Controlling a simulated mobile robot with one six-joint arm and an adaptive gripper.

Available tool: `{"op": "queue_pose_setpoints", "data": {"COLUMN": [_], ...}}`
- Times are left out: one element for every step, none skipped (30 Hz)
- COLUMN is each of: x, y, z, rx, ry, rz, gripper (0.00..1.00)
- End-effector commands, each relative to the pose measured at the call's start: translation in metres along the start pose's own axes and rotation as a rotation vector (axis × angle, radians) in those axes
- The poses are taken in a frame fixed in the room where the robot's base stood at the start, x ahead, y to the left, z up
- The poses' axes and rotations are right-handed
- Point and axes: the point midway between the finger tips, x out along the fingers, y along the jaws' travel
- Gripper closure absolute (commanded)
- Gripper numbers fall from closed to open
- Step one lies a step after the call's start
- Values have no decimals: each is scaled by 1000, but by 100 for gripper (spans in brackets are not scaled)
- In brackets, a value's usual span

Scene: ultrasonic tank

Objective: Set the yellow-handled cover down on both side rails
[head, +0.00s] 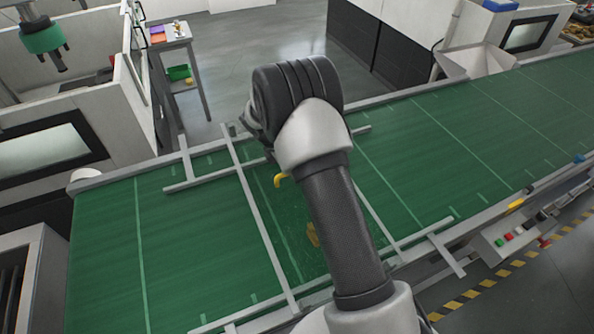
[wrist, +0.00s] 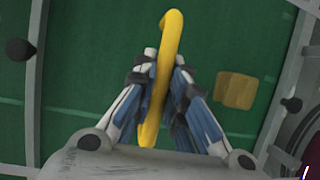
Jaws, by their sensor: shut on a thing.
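The yellow handle (wrist: 168,50) stands between my gripper's fingers (wrist: 163,72) in the wrist view, and the fingers are shut on it. In the head view part of the yellow handle (head: 281,180) shows left of my arm, which hides my gripper. The cover's panel is hard to make out against the green, perhaps clear; its edges and any contact with rails cannot be told. Grey rails run along the far side (head: 190,184) and near side (head: 240,312) of the green belt, with a long grey bar (head: 258,212) across them.
A yellowish block (wrist: 236,91) lies right of the handle in the wrist view; it partly shows beside my arm (head: 313,235). The green belt (head: 105,245) is clear at left and right. A button box (head: 505,238) stands at the near right edge.

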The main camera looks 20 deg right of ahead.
Motion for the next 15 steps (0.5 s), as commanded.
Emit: {"op": "queue_pose_setpoints", "data": {"x": [0, 0, 1, 1, 2, 2, 3, 3, 4, 4, 5, 6, 6, 6, 7], "y": [1, 1, 1, 1, 1, 1, 1, 2, 2, 2, 2, 2, 2, 2, 2], "z": [0, 0, 0, 0, 0, -1, -1, -1, -1, -2, -2, -2, -2, -2, -2], "rx": [1, 1, 1, 1, 1, 1, 1, 1, 1, 1, 1, 1, 1, 1, 1], "ry": [-1, -1, -1, -1, -1, -1, -1, -1, -1, -1, -1, -1, -1, -1, -1], "rz": [3, 3, 3, 3, 3, 3, 3, 3, 3, 3, 3, 3, 4, 3, 4], "gripper": [100, 100, 100, 100, 100, 100, 100, 100, 100, 100, 100, 100, 100, 100, 100]}}
